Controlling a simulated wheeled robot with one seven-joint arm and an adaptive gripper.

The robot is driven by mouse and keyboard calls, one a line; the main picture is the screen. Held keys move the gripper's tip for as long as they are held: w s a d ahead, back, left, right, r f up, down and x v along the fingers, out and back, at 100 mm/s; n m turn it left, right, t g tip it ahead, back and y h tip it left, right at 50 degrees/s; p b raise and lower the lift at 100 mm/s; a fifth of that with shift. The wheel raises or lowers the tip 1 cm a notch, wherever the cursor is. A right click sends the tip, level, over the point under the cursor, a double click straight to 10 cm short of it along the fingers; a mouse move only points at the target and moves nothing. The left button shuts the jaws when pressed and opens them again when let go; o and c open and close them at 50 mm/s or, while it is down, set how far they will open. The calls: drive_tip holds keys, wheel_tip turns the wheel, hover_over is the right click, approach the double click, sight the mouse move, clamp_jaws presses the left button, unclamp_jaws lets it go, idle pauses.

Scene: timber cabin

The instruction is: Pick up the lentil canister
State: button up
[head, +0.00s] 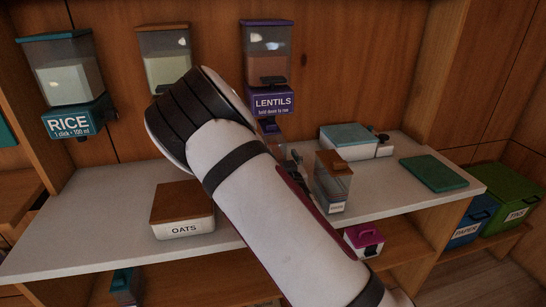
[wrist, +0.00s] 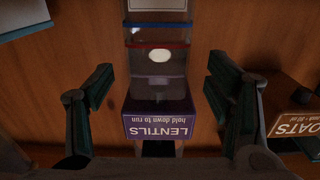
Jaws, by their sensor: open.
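The dispenser with the purple LENTILS label (head: 272,102) hangs on the back wall; its label shows upside down in the wrist view (wrist: 158,124). A clear container with a red and a blue band (wrist: 158,44) is seen beyond the label in the wrist view, on the dispenser's lower side. It bears no readable name, so I cannot be sure it is the lentil canister. In the head view my arm hides most of this spot. My gripper (wrist: 160,80) is open, a finger on either side of the container and label, with nothing held.
A RICE dispenser (head: 68,85) and a brown-lidded dispenser (head: 165,58) hang to the left. On the shelf (head: 95,215) stand an OATS box (head: 183,210), a clear brown-lidded container (head: 333,182), a teal-lidded box (head: 347,140) and a green mat (head: 433,173). The shelf's left part is clear.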

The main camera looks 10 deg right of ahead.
drive_tip(key=shift+w+d+f, duration=0.1)
drive_tip(key=shift+w+d, duration=0.05)
drive_tip(key=shift+w, duration=3.8)
clamp_jaws()
